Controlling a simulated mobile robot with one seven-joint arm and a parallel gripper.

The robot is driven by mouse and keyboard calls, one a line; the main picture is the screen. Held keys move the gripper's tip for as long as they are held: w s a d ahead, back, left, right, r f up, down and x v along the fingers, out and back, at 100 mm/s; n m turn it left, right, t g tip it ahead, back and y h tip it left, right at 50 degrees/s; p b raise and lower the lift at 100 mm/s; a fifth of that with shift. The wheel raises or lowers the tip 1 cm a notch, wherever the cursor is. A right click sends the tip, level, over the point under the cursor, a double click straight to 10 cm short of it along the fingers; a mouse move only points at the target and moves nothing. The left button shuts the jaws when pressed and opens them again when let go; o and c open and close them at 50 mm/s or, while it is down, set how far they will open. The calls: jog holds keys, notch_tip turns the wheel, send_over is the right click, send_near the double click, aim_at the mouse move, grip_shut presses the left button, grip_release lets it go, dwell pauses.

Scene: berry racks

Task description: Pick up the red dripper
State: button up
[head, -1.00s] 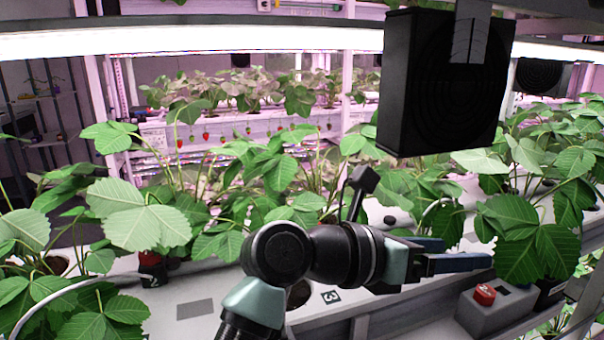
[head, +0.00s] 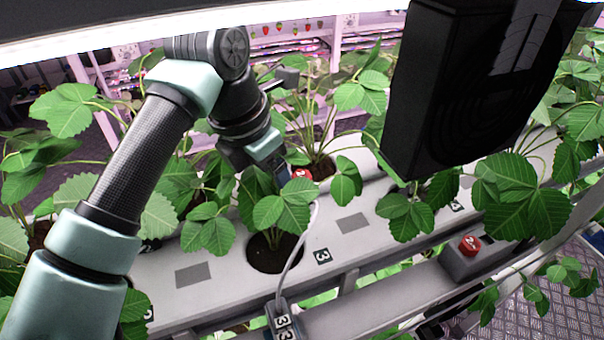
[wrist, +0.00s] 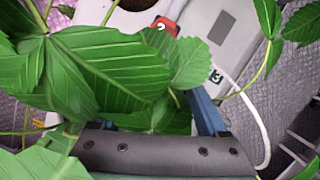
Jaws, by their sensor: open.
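A small red dripper (head: 301,174) with a pale mark on it sits among strawberry leaves by the white trough in the head view. In the wrist view the red dripper (wrist: 167,25) shows at the top, beyond the fingers, partly covered by leaves. My gripper (head: 276,170) points down and is just left of the dripper in the head view, partly behind leaves. In the wrist view my gripper (wrist: 160,108) is open with blue fingers. A large leaf (wrist: 105,68) covers most of the left finger and the space between them. Nothing is visibly held.
Strawberry plants crowd the white trough (head: 225,285). A white tube (head: 303,238) runs up from a tagged block (head: 283,320). A grey box (head: 463,267) with a red top (head: 469,244) stands at right. A black fan box (head: 445,95) hangs above.

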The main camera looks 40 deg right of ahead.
aim_at(302, 176)
jog(key=d, duration=0.3)
jog(key=d+p, duration=0.1)
jog(key=d, duration=0.1)
jog(key=shift+w+d+f, duration=0.15)
jog(key=shift+w+d, duration=0.1)
jog(key=shift+w, duration=0.1)
jog(key=shift+f, duration=0.45)
grip_shut()
